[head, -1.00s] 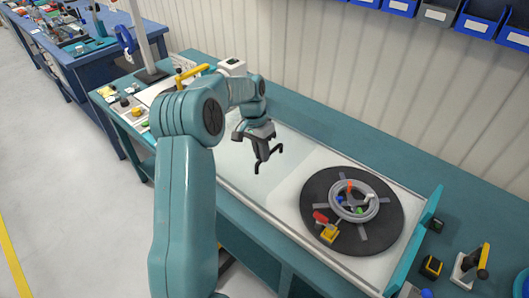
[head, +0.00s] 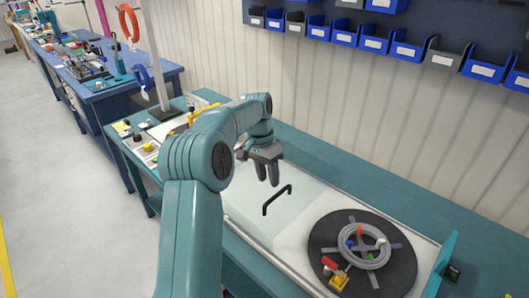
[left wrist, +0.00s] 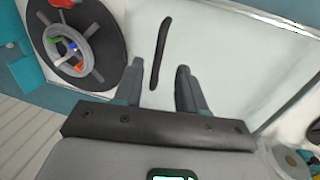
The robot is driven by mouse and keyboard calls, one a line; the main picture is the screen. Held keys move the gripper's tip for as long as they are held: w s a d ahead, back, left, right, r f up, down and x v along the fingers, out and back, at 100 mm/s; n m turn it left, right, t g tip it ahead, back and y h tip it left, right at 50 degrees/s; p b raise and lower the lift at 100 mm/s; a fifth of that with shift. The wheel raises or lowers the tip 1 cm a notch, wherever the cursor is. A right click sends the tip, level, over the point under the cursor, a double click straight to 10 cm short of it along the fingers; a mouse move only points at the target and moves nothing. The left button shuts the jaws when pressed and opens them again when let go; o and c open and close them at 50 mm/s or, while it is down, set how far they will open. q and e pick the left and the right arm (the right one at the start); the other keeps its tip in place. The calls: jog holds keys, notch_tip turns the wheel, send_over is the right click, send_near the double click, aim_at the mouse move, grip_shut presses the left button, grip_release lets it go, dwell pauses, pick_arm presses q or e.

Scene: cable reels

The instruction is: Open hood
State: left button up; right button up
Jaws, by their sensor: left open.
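The hood (head: 238,200) is a pale, glassy panel over the left part of the bench tray. Its black bar handle (head: 277,200) stands up from it; the handle also shows in the left wrist view (left wrist: 161,52). The hood looks shut. My left gripper (head: 268,181) is just behind and above the handle in the head view. In the left wrist view its fingers (left wrist: 158,80) are apart and empty, with the handle ahead between their lines. I see no contact with the handle. My right gripper is not in view.
A black turntable (head: 385,277) with a grey cable ring (head: 364,246) and small coloured parts is at the right. Blue bins (head: 375,43) hang on the wall behind. Small tools and a yellow lever lie at the bench's left end. Floor is clear at left.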

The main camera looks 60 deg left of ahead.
pick_arm(q)
notch_tip(320, 180, up, 10)
jog(key=a+p, duration=0.1)
jog(key=a, duration=0.1)
jog(key=shift+s+p, duration=0.25)
jog(key=shift+p, duration=0.05)
jog(key=shift+f, duration=0.1)
